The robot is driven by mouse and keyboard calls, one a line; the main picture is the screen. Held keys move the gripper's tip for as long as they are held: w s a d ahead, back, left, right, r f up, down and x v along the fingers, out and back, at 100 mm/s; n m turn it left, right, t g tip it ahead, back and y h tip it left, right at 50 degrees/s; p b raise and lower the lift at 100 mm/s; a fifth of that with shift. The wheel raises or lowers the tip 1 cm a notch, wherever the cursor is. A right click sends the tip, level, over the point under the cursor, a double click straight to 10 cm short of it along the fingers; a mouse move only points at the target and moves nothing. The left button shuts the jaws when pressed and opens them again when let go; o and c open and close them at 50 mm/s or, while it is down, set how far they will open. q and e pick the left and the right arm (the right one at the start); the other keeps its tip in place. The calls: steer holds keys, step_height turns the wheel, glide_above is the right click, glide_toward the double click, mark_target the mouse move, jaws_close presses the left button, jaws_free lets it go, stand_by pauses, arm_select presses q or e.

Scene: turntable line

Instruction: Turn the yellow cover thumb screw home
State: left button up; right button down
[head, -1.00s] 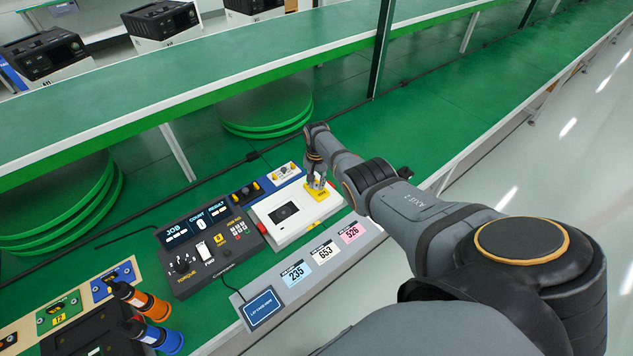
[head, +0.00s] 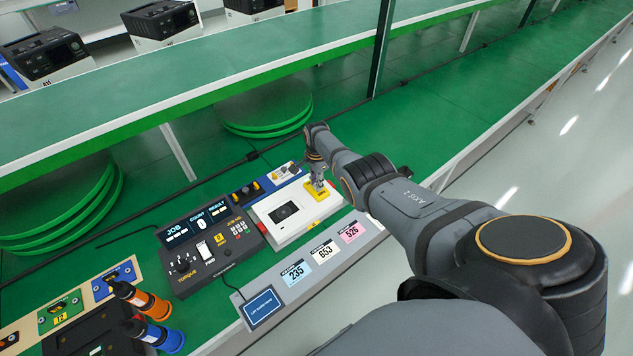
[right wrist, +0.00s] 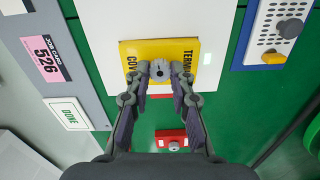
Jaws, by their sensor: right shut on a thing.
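The yellow terminal cover (head: 318,191) lies on the right end of the white unit (head: 284,215). It also shows in the right wrist view (right wrist: 134,49), with its lettering partly hidden by my fingers. The thumb screw (right wrist: 160,70) is a grey knob at the middle of the cover's near part. My right gripper (right wrist: 160,72) is shut on the thumb screw, a fingertip on each side of it. In the head view my right gripper (head: 317,181) stands over the cover and hides the screw. My left gripper is not in view.
A black control panel (head: 208,247) with a count display stands left of the unit. Job cards, one pink (head: 351,228), lie on the grey strip in front. A red block (right wrist: 172,139) shows below the cover. Two drivers (head: 150,304) stand at the lower left.

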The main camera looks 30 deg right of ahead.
steer(key=shift+w+r+m, duration=0.25)
steer(key=shift+r+m, duration=0.05)
stand_by(0.4)
steer(key=c, duration=1.4)
jaws_free()
steer(key=shift+o, duration=1.2)
steer(key=shift+s, duration=0.1)
steer(key=shift+s+f, duration=0.1)
step_height(320, 180, up, 12)
steer(key=shift+f, duration=0.1)
